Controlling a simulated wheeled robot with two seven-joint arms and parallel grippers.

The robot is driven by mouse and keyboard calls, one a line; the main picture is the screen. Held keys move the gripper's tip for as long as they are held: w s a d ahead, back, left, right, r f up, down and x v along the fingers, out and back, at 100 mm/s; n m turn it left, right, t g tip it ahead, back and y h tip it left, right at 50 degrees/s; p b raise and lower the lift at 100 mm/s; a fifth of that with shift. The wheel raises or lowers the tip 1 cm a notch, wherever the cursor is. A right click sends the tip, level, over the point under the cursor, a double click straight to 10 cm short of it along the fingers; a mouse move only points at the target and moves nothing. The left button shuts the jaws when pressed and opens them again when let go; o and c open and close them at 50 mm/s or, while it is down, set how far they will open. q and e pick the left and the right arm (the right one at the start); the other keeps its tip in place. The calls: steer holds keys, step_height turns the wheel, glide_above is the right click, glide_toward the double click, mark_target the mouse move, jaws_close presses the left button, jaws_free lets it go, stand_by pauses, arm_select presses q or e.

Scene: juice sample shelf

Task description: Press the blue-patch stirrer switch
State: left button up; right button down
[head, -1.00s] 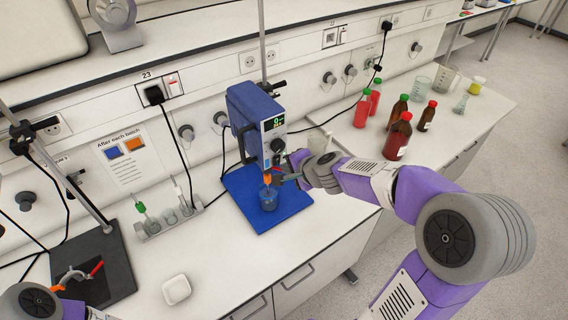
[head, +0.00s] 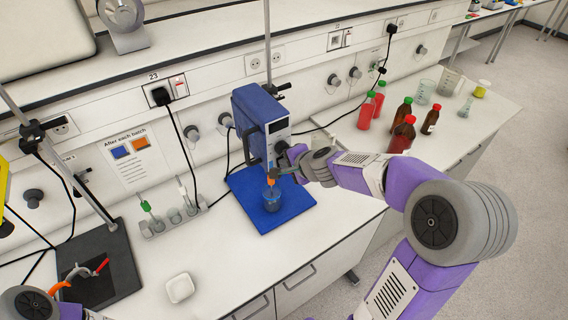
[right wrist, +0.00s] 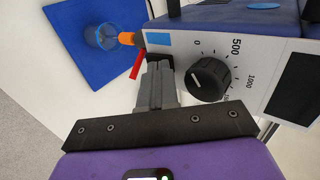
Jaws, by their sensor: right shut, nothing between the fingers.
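The blue stirrer (head: 258,112) stands at the back of a blue base mat, with an orange chuck (head: 270,182) above a clear beaker (head: 272,200). In the right wrist view its white panel carries a blue patch (right wrist: 158,39), a black dial (right wrist: 208,79) and a dark display (right wrist: 296,90). My right gripper (right wrist: 158,64) is shut and empty, its tips at the panel just below the blue patch. A dark part at the tips may be the switch, mostly hidden; contact cannot be told. A red piece (right wrist: 137,64) shows beside the tips.
Red and brown bottles (head: 402,134) stand to the right on the bench. A rack with tubes (head: 172,222) and a small white dish (head: 180,288) are on the left. A dark stand base (head: 120,270) is farther left. The bench front is clear.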

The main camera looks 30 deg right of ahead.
steer(key=shift+d, duration=0.1)
steer(key=shift+r+p, duration=0.8)
steer(key=p+v, duration=0.4)
steer(key=v, duration=0.9)
